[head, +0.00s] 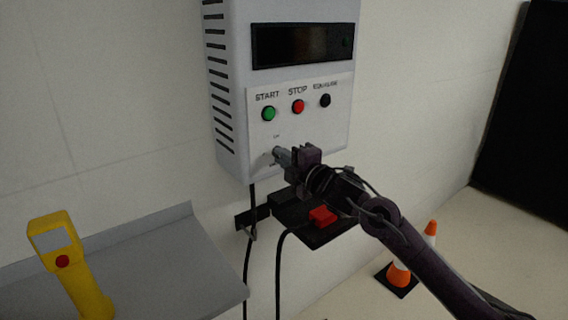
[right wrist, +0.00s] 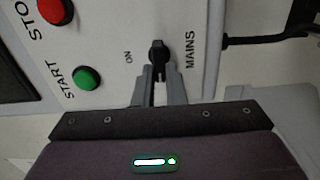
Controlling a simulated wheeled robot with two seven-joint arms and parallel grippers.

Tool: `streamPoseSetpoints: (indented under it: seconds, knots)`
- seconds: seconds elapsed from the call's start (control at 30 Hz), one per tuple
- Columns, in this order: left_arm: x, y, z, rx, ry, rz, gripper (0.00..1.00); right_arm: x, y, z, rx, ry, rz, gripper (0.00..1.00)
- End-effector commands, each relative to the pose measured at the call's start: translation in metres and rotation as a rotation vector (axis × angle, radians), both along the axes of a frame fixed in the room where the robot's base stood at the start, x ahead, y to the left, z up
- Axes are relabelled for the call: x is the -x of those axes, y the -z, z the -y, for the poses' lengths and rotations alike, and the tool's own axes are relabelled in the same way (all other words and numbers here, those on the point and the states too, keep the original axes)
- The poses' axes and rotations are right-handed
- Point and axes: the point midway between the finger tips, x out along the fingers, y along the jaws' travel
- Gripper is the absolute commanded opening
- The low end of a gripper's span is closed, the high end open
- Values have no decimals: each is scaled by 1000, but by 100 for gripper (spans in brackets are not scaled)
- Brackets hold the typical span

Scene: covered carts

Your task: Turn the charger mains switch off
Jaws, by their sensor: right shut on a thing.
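The charger (head: 226,70) is a pale grey wall box with a dark display and a white panel. Its black mains switch (right wrist: 158,48) shows in the right wrist view, between the printed words ON and MAINS; I cannot tell its exact setting. My right gripper (head: 281,156) reaches in from the right at the lower part of the panel. In the right wrist view its grey fingers (right wrist: 160,86) are shut on the mains switch, one on each side. In the head view the gripper largely hides the switch. My left gripper is not in view.
Above the switch are a green START button (head: 268,113), a red STOP button (head: 298,106) and a black button (head: 325,100). A dark bracket with a red part (head: 322,215) and cables hang below. A yellow handheld device (head: 66,262) stands by a grey shelf (head: 150,275).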

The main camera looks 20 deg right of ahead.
Motion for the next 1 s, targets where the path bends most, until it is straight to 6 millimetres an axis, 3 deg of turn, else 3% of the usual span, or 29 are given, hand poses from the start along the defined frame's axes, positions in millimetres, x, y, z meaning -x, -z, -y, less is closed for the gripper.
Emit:
streamPoseSetpoints:
  seconds: [0.6,0.63,0.77,1.0]
  knots:
    - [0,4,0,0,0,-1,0,0,2,-1,39,-2,10,0]
    - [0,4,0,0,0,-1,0,0,2,-1,39,-2,10,15]
    - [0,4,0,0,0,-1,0,0,2,-1,38,-2,11,32]
    - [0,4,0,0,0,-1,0,0,1,0,35,-1,11,33]
